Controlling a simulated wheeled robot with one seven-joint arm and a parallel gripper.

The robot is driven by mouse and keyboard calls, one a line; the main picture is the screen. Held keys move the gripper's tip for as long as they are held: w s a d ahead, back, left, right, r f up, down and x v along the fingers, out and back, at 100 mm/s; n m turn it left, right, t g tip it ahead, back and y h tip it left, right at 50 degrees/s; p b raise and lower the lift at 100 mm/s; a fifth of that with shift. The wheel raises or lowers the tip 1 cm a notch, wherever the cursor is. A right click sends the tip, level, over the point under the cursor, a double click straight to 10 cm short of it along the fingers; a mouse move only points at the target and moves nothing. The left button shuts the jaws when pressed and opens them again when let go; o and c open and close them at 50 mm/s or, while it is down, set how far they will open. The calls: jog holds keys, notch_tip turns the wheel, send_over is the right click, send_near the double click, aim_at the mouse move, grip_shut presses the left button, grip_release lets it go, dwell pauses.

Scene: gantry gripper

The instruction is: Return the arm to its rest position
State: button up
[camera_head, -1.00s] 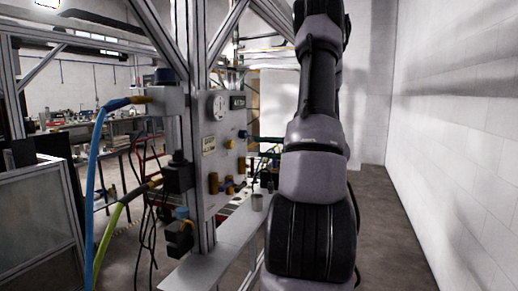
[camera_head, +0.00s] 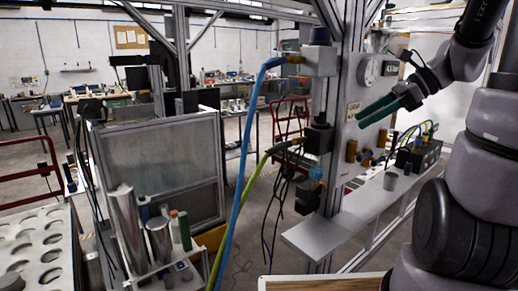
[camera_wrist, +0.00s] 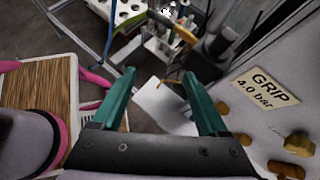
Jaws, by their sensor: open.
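My gripper (camera_head: 379,108) is at the right of the head view, in front of the gauge panel (camera_head: 366,105) on the aluminium frame. Its two green fingers point left and slightly down. In the wrist view my gripper (camera_wrist: 160,95) shows its fingers spread wide with nothing between them. Beyond the fingertips a pale shelf plate (camera_wrist: 163,105) and the floor are seen. My dark and grey arm links fill the right side of the head view.
A panel label (camera_wrist: 267,88) reads "GRIP 4.0 bar", with brass fittings below it, close right of my gripper. A grey shelf (camera_head: 325,232) runs under the panel. Blue and green hoses (camera_head: 240,150) hang left of the frame. A rack with metal cylinders (camera_head: 128,228) stands lower left.

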jog(key=s+a+r+n+t+h, duration=0.2)
jog(key=s+r+n+h, duration=0.4)
jog(key=n, duration=1)
jog(key=shift+s+n+t+h, duration=0.3)
jog(key=shift+s+t+h, duration=0.5)
jog(key=shift+s+t, duration=0.1)
jog(key=shift+a, duration=0.1)
